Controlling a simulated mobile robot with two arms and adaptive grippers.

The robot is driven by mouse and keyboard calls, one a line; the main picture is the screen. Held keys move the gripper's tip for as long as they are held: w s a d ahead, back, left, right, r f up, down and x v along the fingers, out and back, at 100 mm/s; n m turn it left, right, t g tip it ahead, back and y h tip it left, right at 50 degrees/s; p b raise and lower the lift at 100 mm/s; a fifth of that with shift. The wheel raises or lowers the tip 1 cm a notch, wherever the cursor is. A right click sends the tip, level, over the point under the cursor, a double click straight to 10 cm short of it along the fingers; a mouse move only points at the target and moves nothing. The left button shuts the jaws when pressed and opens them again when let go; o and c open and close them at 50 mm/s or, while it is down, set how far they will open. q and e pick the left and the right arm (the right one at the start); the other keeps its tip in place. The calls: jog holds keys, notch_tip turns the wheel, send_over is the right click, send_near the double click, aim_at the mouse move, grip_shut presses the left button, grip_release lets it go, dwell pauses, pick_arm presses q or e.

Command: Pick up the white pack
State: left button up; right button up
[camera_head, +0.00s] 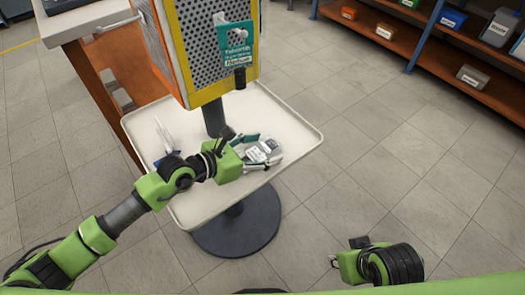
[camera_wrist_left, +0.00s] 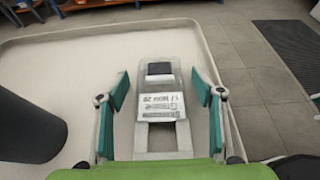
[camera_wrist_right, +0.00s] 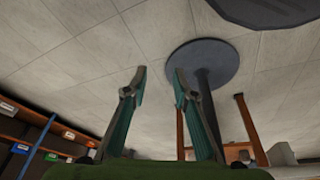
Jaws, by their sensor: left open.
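The white pack (camera_wrist_left: 160,105) is a clear and white package with a dark square and a printed label. It lies on the white tray table (camera_head: 296,129). In the head view the pack (camera_head: 262,152) is at the tray's right side, partly hidden by my left gripper. My left gripper (camera_wrist_left: 162,92) is open, with its teal fingers on either side of the pack and visible gaps between. In the head view my left gripper (camera_head: 262,158) is low over the tray. My right gripper (camera_wrist_right: 160,78) is open and empty, away from the tray.
A perforated panel (camera_head: 205,45) with a yellow frame stands on a dark post (camera_head: 214,117) rising from the tray. A teal labelled item (camera_head: 236,45) hangs on it. Another tool (camera_head: 165,135) lies at the tray's left. Shelves with bins (camera_head: 440,50) stand at the upper right. Floor between is clear.

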aim_at(259, 150)
pick_arm(q)
jog(key=c, duration=1.2)
jog(key=shift+r, duration=0.15)
pick_arm(e)
jog(key=shift+r, duration=0.1)
